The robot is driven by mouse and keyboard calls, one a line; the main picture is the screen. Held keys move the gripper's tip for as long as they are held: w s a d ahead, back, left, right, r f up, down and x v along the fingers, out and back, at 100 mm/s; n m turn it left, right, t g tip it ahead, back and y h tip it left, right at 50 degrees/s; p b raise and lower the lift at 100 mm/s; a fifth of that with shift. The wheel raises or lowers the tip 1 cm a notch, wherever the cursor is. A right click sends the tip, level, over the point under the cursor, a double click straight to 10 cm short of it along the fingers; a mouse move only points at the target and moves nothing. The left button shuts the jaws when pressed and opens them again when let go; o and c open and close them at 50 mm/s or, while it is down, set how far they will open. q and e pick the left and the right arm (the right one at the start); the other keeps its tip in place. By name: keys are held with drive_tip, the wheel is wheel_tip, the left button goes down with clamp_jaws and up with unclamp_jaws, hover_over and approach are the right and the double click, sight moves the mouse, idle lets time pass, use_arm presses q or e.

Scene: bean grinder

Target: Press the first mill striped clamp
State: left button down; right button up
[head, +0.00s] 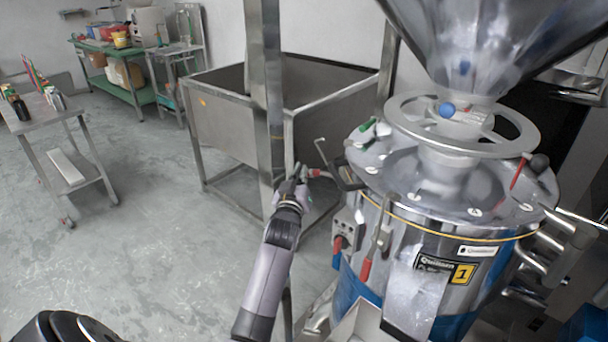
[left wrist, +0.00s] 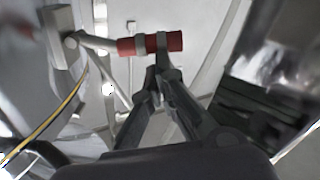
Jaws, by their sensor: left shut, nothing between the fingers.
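The first mill (head: 415,235) is a big steel drum with a yellow "1" label and a hopper above it. Its striped clamp (head: 319,173) sticks out from the drum's upper left side. In the left wrist view the striped clamp (left wrist: 126,46) is a red handle with grey bands on a metal arm, lying nearly level. My left gripper (head: 302,172) is shut and empty, right beside the handle. In the left wrist view my left gripper (left wrist: 161,73) has its fingertips at the handle's lower edge; I cannot tell whether they touch it. My right gripper is not in view.
A steel bin on a frame (head: 225,124) stands behind my left arm, with an upright post (head: 264,80) close by. A red-handled lever (head: 366,270) hangs on the mill's front. A side table (head: 45,115) stands far left.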

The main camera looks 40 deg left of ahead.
use_arm(q)
drive_tip(key=v, duration=1.1)
drive_tip(key=shift+s+d, duration=0.2)
drive_tip(key=shift+w, duration=0.1)
wheel_tip(320, 180, up, 8)
drive_tip(key=w+d+m+b, duration=0.2)
drive_tip(key=m+b, duration=0.1)
drive_tip(key=m, duration=0.3)
drive_tip(key=shift+d+f, duration=0.1)
